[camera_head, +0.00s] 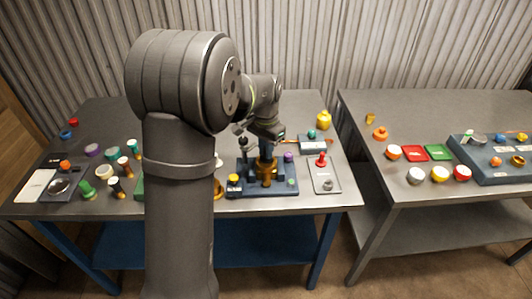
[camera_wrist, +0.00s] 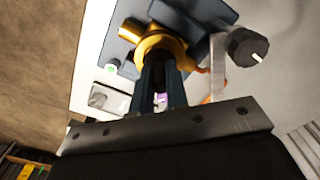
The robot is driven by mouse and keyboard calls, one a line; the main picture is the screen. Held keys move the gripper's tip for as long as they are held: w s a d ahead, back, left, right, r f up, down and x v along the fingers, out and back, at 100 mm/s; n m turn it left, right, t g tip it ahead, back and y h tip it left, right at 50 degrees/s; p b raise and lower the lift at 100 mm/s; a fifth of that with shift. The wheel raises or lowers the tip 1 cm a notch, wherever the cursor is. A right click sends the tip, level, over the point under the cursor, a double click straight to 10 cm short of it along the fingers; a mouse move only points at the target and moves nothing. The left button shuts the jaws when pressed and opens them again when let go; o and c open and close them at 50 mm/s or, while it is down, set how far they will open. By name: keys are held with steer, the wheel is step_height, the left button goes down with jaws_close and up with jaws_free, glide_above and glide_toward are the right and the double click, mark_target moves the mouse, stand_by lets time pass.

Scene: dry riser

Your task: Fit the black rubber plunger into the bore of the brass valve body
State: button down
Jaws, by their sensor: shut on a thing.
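The brass valve body (camera_head: 267,172) stands upright on a dark blue base on the left table. In the wrist view its round brass rim (camera_wrist: 158,43) surrounds the fingertips, with a side stub at the upper left. My gripper (camera_head: 266,153) is directly above the valve body, pointing down. In the wrist view the dark fingers of my gripper (camera_wrist: 162,68) are close together and reach to the brass rim. The black rubber plunger is hidden between the fingers and the rim, so I cannot tell how deep it sits.
A black knob (camera_wrist: 248,47) with a white mark stands beside the valve body in the wrist view. A plate with a red-topped lever (camera_head: 322,160) lies to the right. Several coloured stoppers stand at the left. A gap separates the right table (camera_head: 400,190).

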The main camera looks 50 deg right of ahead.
steer(key=shift+f, duration=0.75)
steer(key=c, duration=1.4)
jaws_free()
steer(key=shift+f, duration=0.15)
step_height(320, 180, up, 12)
steer(key=shift+r, duration=0.2)
steer(key=shift+f, duration=0.1)
step_height(320, 180, down, 12)
steer(key=shift+f, duration=0.15)
steer(key=shift+r, duration=2.15)
